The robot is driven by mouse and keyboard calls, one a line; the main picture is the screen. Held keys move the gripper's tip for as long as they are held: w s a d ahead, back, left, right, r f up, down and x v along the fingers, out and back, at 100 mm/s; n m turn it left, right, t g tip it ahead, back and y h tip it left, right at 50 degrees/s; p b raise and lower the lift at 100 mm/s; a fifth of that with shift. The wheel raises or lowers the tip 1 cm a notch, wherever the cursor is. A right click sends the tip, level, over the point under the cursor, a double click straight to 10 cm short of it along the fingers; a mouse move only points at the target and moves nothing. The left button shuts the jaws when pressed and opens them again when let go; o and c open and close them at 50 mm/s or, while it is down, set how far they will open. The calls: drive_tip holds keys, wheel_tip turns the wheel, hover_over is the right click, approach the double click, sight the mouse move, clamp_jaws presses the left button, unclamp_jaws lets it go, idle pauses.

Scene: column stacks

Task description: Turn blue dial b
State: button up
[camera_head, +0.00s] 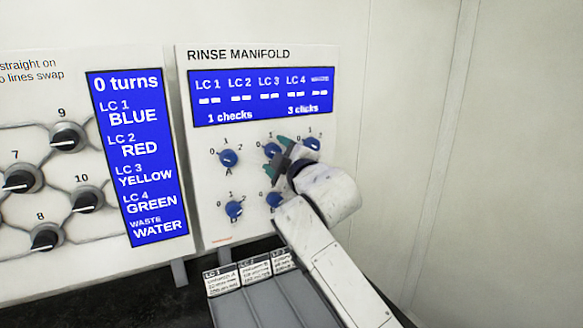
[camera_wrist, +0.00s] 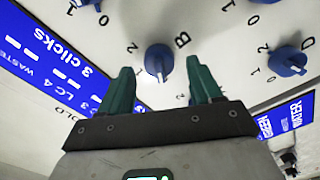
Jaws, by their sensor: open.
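Blue dial B (camera_head: 272,150) is a round blue knob with a white pointer mark, in the middle of the top row on the white rinse manifold panel. In the wrist view, dial B (camera_wrist: 159,60) has the letter B beside it, and its white mark points towards the bottom of the picture. My gripper (camera_head: 277,155) is at the dial in the head view and partly covers it. In the wrist view my gripper's (camera_wrist: 160,66) two teal fingers are apart, one on each side of the dial. Whether they touch it I cannot tell.
Blue dial A (camera_head: 228,157) is left of dial B, another dial (camera_head: 311,144) is to the right, and two dials (camera_head: 234,209) are below. A blue display (camera_head: 262,97) above reads 1 checks and 3 clicks. A grey labelled tray (camera_head: 262,298) is below the panel.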

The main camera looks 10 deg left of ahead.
drive_tip(key=b+v, duration=0.1)
drive_tip(key=v, duration=0.8)
drive_tip(key=shift+s+d, duration=0.15)
